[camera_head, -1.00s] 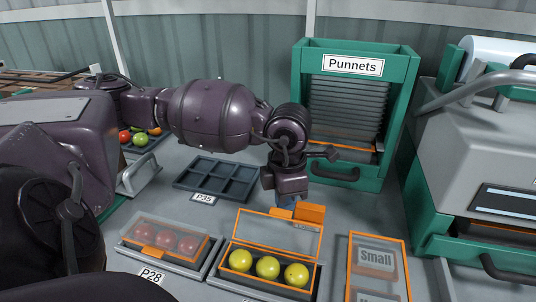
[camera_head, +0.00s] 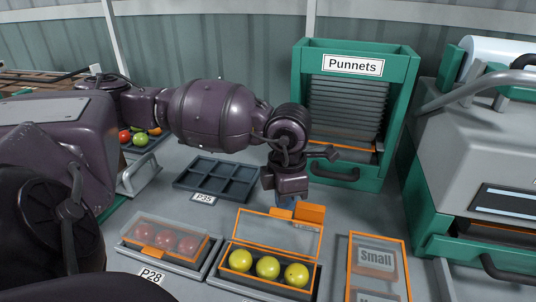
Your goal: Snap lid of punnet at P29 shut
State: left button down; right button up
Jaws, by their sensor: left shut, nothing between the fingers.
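An open punnet (camera_head: 228,262) holds a row of 3 yellow tomatoes (camera_head: 268,267). It stands just right of the punnet over the P28 label; its own label is not in view. Its clear lid (camera_head: 250,232) with an orange frame stands raised at the back, with an orange tab (camera_head: 311,214) at the upper edge. My left gripper (camera_head: 287,206) points down just behind the lid's upper edge, beside the tab. It is shut and empty. I cannot tell whether it touches the lid. My right gripper is not in view.
A shut punnet (camera_head: 140,246) of red tomatoes stands by the P28 label (camera_head: 151,276). An empty dark tray (camera_head: 197,183) lies behind at P35. The green Punnets dispenser (camera_head: 398,100) and a grey machine (camera_head: 460,125) stand behind.

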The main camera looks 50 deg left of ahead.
aim_at(280, 217)
pick_arm(q)
jog(key=shift+s+r, duration=0.1)
